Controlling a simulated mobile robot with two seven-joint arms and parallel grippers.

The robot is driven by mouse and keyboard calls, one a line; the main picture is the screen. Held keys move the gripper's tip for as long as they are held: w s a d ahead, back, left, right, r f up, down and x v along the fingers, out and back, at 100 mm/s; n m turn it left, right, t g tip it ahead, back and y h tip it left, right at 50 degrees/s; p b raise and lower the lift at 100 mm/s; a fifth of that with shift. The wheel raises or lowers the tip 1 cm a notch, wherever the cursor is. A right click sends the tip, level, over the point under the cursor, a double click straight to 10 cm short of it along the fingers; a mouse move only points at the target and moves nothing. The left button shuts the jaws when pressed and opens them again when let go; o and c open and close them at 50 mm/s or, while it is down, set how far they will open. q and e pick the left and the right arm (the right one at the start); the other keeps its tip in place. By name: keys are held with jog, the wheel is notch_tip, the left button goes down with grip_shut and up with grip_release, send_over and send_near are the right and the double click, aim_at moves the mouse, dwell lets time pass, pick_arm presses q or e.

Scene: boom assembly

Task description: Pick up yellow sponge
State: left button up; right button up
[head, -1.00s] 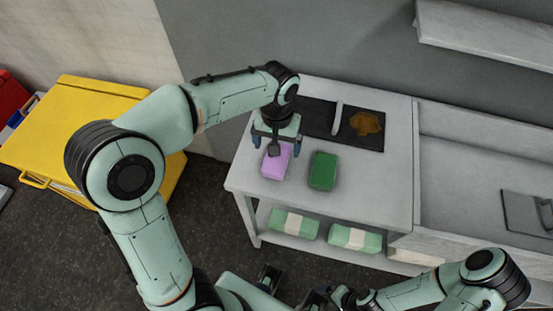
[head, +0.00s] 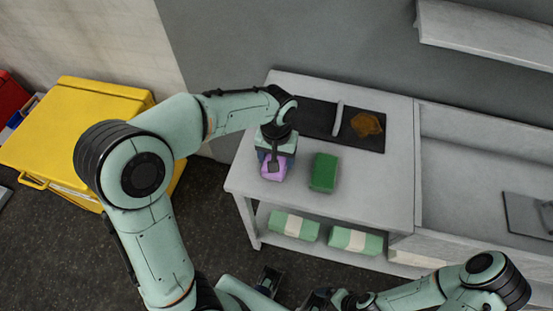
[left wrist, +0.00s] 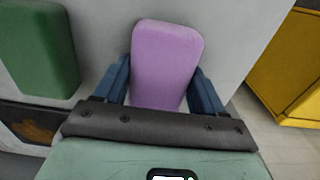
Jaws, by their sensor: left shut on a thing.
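A pink-purple sponge (head: 274,173) is at the left front of the white table. My left gripper (head: 275,160) points down over it and is shut on it. In the left wrist view the purple sponge (left wrist: 166,60) sits between the two blue fingers of my left gripper (left wrist: 165,82). Whether it touches the tabletop is hard to tell. A green sponge (head: 324,172) lies just to its right, also in the left wrist view (left wrist: 38,48). No yellow sponge shows. My right gripper (head: 290,288) is low at the bottom edge, partly hidden, its jaws unclear.
A black board (head: 312,120) with an orange-brown item (head: 366,124) and a light bar (head: 338,118) lies at the table's back. Two green-and-white packs (head: 355,240) sit on the lower shelf. A yellow box (head: 75,125) stands at left. The tabletop (head: 385,190) right of the green sponge is clear.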

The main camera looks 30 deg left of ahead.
pick_arm(q)
notch_tip(320, 180, up, 20)
jog(key=p, duration=0.3)
pick_arm(e)
jog(key=r, duration=0.1)
jog(key=w+r, duration=0.2)
jog(key=r, duration=0.1)
